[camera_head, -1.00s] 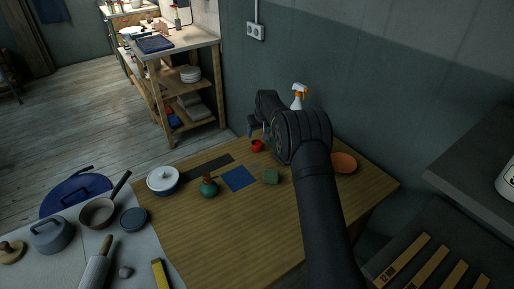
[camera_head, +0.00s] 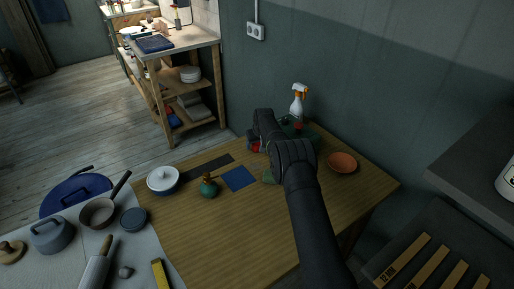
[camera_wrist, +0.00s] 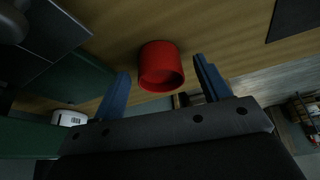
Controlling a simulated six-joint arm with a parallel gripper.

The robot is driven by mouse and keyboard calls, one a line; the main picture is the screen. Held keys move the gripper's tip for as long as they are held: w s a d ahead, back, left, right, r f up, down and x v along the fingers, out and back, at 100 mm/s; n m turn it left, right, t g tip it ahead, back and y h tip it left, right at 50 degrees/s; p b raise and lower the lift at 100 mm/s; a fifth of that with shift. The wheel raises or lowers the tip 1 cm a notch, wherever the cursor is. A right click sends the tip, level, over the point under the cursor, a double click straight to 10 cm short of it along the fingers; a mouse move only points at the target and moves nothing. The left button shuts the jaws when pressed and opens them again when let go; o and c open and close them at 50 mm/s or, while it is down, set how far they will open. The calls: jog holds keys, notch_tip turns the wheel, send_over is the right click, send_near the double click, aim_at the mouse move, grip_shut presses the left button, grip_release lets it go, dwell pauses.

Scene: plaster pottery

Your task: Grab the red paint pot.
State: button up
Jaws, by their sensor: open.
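The red paint pot (camera_wrist: 161,66) stands on the wooden table, in the upper middle of the wrist view. In the head view the red pot (camera_head: 255,147) is mostly hidden by my gripper at the table's back edge. My gripper (camera_wrist: 168,82) is open in the wrist view, with one blue finger on each side of the pot. A gap shows between the pot and each finger. I cannot tell how far the pot reaches in between them. In the head view my gripper (camera_head: 252,141) is largely hidden by my wrist.
A spray bottle (camera_head: 298,104) stands behind my wrist. An orange dish (camera_head: 342,162) is to its right. A small green block (camera_head: 268,177), a blue square (camera_head: 239,178), a dark strip (camera_head: 207,166) and a teal pot (camera_head: 209,188) lie nearer. The table's front middle is clear.

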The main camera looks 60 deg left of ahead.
jog(key=shift+f, duration=0.1)
jog(key=c, duration=1.1)
